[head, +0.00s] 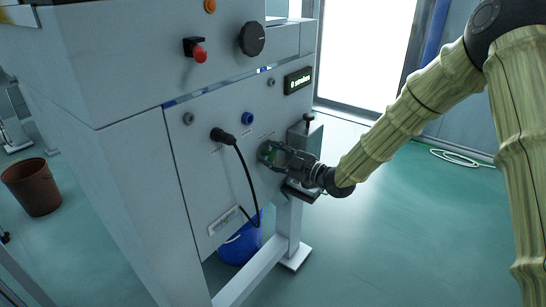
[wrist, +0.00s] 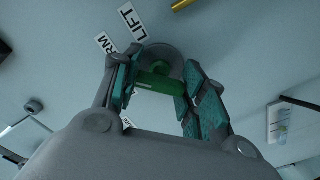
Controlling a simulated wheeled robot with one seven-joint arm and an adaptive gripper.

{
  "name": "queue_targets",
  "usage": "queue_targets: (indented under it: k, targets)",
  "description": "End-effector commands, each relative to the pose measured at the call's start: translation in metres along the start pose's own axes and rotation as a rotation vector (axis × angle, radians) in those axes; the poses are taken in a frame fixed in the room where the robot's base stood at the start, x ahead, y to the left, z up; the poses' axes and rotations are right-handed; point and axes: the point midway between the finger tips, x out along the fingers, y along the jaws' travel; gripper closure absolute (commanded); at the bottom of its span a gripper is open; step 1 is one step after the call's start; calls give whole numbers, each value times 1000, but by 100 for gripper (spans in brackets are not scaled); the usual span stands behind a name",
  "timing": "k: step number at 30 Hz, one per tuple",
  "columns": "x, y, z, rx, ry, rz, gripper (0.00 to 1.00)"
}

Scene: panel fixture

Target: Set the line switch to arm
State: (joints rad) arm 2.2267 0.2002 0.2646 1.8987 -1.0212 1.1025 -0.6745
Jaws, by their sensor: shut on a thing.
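The line switch is a round grey knob (wrist: 163,60) with a green grip bar (wrist: 158,82), set in the pale panel (wrist: 230,35). In the wrist view a LIFT label (wrist: 132,20) sits just above it, and a partly hidden label ending in "RM" (wrist: 106,43) is to its upper left. Another small label shows near the left finger. My gripper (wrist: 157,90) has its teal-padded fingers on both sides of the green bar, shut on it. In the head view my gripper (head: 268,154) is at the panel and mostly hides the switch. I cannot tell which label the switch points to.
Left of my gripper, a black plug (head: 221,134) with a hanging cable is on the panel, below a blue button (head: 247,118). A box with a lever (head: 304,137) stands out close on the right. A blue bucket (head: 240,243) is under the panel.

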Motion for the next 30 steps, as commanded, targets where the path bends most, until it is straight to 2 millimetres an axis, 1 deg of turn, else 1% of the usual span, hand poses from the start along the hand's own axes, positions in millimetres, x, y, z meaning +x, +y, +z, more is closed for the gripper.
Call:
queue_targets:
  k: [8,9,12,23,26,30]
  targets:
    - [0,0,1,1,-1,0,82]
    - [0,0,1,1,-1,0,51]
    - [0,0,1,1,-1,0,36]
    - [-2,0,0,1,0,0,36]
    - [-9,0,0,1,0,0,36]
    - [-30,0,0,3,-2,1,36]
